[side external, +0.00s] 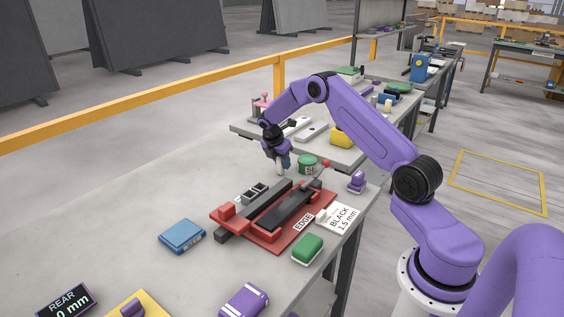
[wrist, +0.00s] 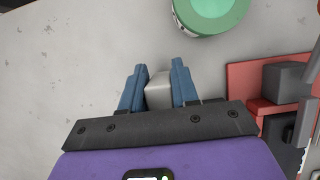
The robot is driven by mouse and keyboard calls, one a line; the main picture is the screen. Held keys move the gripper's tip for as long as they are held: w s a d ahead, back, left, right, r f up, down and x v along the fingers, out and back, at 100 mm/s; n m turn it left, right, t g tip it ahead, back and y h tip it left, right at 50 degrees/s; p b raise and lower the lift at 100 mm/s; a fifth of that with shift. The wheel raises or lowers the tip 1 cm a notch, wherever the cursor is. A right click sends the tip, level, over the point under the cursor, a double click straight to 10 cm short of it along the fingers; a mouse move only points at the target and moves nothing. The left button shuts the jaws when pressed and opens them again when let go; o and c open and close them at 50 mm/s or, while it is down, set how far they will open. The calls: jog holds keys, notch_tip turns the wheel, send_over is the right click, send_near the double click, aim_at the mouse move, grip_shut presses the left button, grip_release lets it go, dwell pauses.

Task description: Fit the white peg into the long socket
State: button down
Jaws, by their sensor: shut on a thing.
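My gripper (wrist: 157,85) is shut on the white peg (wrist: 158,91), which looks light grey between the blue fingers in the wrist view. In the side view my gripper (side external: 283,161) points down above the slab, behind the red fixture, and the pale peg shows at its fingers. I cannot tell how far the peg's lower end is from the slab. A small dark block with square openings (side external: 254,191) stands left of the gripper, by the fixture. I cannot tell which thing is the long socket.
The red fixture (side external: 291,239) with dark bars lies in front of the gripper. A green round tin (side external: 307,161) stands close right of it; it also shows in the wrist view (wrist: 212,12). A blue box (side external: 182,236) and green block (side external: 308,249) lie nearer.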

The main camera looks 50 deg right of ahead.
jog(key=shift+f, duration=0.25)
jog(key=c, duration=0.8)
grip_release()
jog(key=shift+c, duration=0.2)
jog(key=v, duration=1.6)
jog(key=s+a+r+m+t+y, duration=0.1)
jog(key=s+a+r, duration=0.15)
jog(key=a, duration=0.45)
jog(key=s+a+r, duration=0.1)
jog(key=s+a, duration=0.2)
jog(key=a, duration=0.4)
jog(key=s+a+m+y, duration=0.1)
jog(key=s+a, duration=0.4)
jog(key=s, duration=0.3)
jog(key=s+a+r+m+y, duration=0.1)
jog(key=s+a, duration=0.3)
jog(key=s, duration=0.4)
jog(key=s+a+m+y, duration=0.1)
jog(key=s+a, duration=0.4)
jog(key=s, duration=0.3)
jog(key=s+d+f+m, duration=0.1)
jog(key=s+d+f, duration=0.1)
jog(key=s, duration=1)
jog(key=shift+g+y, duration=0.4)
